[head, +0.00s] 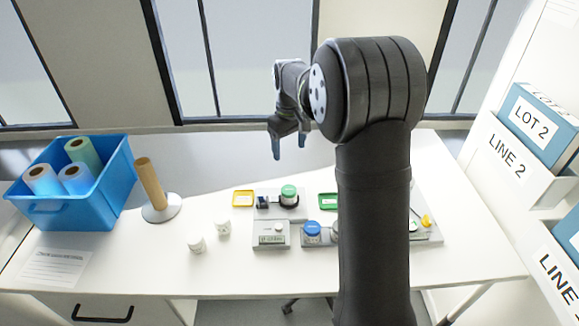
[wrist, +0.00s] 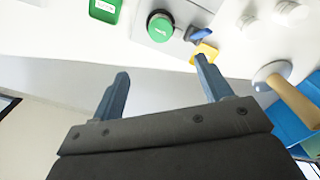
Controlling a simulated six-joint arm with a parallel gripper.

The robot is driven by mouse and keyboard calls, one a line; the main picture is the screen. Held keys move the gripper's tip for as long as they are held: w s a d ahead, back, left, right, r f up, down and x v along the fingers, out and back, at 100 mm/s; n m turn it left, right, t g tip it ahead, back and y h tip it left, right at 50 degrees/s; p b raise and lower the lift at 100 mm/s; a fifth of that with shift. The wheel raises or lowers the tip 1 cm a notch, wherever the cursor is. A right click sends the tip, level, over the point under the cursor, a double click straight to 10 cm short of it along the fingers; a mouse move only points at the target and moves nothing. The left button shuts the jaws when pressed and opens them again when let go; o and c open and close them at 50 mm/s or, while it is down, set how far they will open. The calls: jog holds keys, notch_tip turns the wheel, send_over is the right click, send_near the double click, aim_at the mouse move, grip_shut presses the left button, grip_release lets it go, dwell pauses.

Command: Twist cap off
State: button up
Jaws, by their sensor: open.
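A jar with a green cap (head: 289,191) stands in a dark ring on a small grey station in the middle of the table. The green cap (wrist: 160,27) also shows in the wrist view, beyond my fingertips. My gripper (head: 288,146) is open and empty, high above the back of the table. In the wrist view its two blue fingers (wrist: 163,72) are spread wide, with nothing between them.
A yellow tray (head: 243,199) and a green tray (head: 328,201) flank the station. White jars (head: 196,243) stand at the left front. A paper-roll holder (head: 161,206) and a blue bin (head: 75,213) of rolls stand farther left. My arm hides part of the right side.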

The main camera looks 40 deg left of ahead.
aim_at(290, 189)
notch_tip(290, 189, down, 16)
jog(key=shift+f, duration=0.15)
dwell(0.3)
jog(key=c, duration=1)
jog(key=n, duration=0.4)
jog(key=shift+n, duration=0.9)
jog(key=shift+w+n, duration=0.1)
jog(key=shift+n, duration=2.8)
